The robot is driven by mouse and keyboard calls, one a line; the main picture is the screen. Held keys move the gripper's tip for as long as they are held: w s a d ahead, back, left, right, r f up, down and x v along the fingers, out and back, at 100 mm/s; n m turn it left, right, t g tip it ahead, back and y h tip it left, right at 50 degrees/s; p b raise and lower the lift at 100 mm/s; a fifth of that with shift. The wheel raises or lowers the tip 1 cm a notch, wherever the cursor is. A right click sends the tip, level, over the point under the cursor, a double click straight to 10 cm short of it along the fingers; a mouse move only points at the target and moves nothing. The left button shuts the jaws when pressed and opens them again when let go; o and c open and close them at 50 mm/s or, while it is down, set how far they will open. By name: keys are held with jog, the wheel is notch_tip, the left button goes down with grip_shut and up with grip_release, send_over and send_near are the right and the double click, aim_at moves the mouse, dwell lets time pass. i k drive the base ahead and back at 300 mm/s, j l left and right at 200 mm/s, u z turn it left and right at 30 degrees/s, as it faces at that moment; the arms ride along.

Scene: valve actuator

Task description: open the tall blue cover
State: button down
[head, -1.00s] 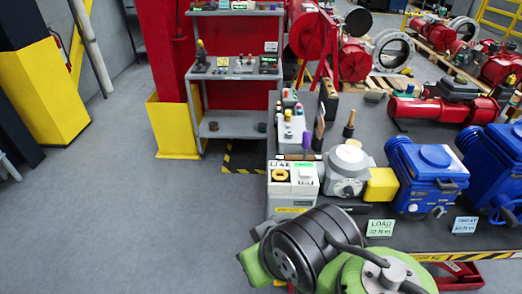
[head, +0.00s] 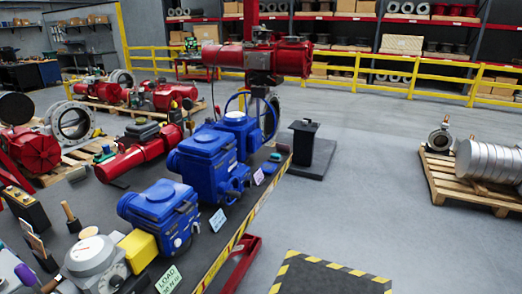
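Several blue housings stand in a row on the dark workbench (head: 90,225) in the head view. The nearest blue unit (head: 160,207) is low and boxy with a round lid boss on top. The middle blue unit (head: 208,165) is the bulkiest and looks tallest. A farther blue unit (head: 238,125) has a pale round top and a blue handwheel (head: 268,112) beside it. All their covers look closed; which one is the tall cover is not labelled legibly. My gripper is not in view.
A yellow box (head: 138,251) and a grey round device (head: 92,262) stand at the near bench end. Small cards line the striped front edge. A red valve assembly (head: 262,60) rises behind. A pallet (head: 470,185) stands at right. Floor between is open.

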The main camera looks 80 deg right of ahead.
aim_at(207, 145)
jog(key=z, duration=2.5)
jog(key=i+l+u, duration=0.45)
jog(key=u, duration=0.2)
jog(key=i+l+u, duration=0.4)
jog(key=l+u, duration=0.25)
jog(key=i+l+u, duration=0.1)
jog(key=l+u, duration=0.55)
jog(key=l, duration=0.2)
jog(key=i, duration=0.05)
